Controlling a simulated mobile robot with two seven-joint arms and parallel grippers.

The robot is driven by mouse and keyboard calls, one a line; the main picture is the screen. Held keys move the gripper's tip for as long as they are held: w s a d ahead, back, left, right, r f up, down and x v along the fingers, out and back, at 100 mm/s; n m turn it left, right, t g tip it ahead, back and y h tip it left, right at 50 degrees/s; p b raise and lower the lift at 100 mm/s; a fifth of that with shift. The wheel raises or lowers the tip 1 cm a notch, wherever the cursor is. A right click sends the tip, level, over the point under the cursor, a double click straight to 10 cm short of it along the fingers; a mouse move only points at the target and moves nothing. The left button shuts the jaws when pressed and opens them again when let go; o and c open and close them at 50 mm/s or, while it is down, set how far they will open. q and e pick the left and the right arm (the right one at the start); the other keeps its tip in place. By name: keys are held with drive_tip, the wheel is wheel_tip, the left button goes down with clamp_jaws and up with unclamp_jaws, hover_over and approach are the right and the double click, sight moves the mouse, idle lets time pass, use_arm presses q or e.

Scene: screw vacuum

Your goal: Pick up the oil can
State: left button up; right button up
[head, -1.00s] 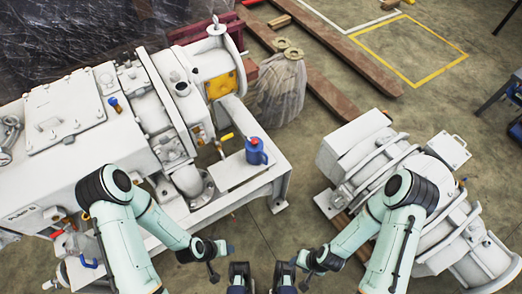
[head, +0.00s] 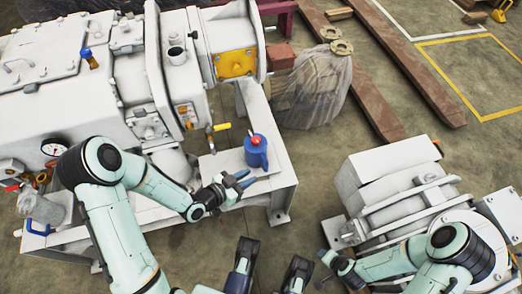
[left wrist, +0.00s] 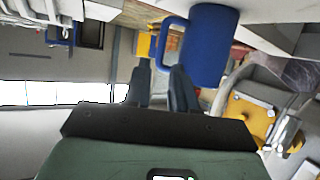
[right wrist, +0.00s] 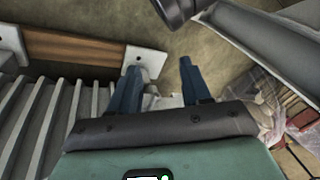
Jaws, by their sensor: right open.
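The oil can (head: 257,152) is blue with a red top and stands upright on the pale metal ledge of the big machine. My left gripper (head: 246,178) is just in front of the can in the head view, its fingers pointing right. Contact with the can cannot be told. My right gripper (head: 322,269) hangs low at the right, open and empty; its fingers (right wrist: 160,75) are apart in the right wrist view.
The large white pump machine (head: 60,95) fills the left, with a yellow-handled valve (head: 219,127) close to the can. A second white machine (head: 400,190) stands at right. A wrapped bundle (head: 312,90) and red-brown beams (head: 420,75) lie behind.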

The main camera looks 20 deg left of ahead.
sight(266, 168)
use_arm(q)
drive_tip(key=b+x, duration=0.1)
drive_tip(key=x, duration=0.5)
drive_tip(key=shift+w+d+f, duration=0.1)
drive_tip(key=shift+f, duration=0.1)
drive_tip(key=b+x, duration=0.2)
drive_tip(key=x, duration=0.2)
drive_tip(key=shift+w, duration=0.2)
drive_tip(key=shift+w+d+f, duration=0.15)
drive_tip(key=shift+w+d, duration=0.05)
drive_tip(key=shift+w, duration=0.2)
clamp_jaws()
use_arm(e)
drive_tip(key=s+d+f+g, duration=0.1)
drive_tip(key=s+f+g, duration=0.1)
drive_tip(key=s+f, duration=0.4)
drive_tip(key=shift+s+g, duration=0.4)
drive_tip(key=shift+s, duration=0.2)
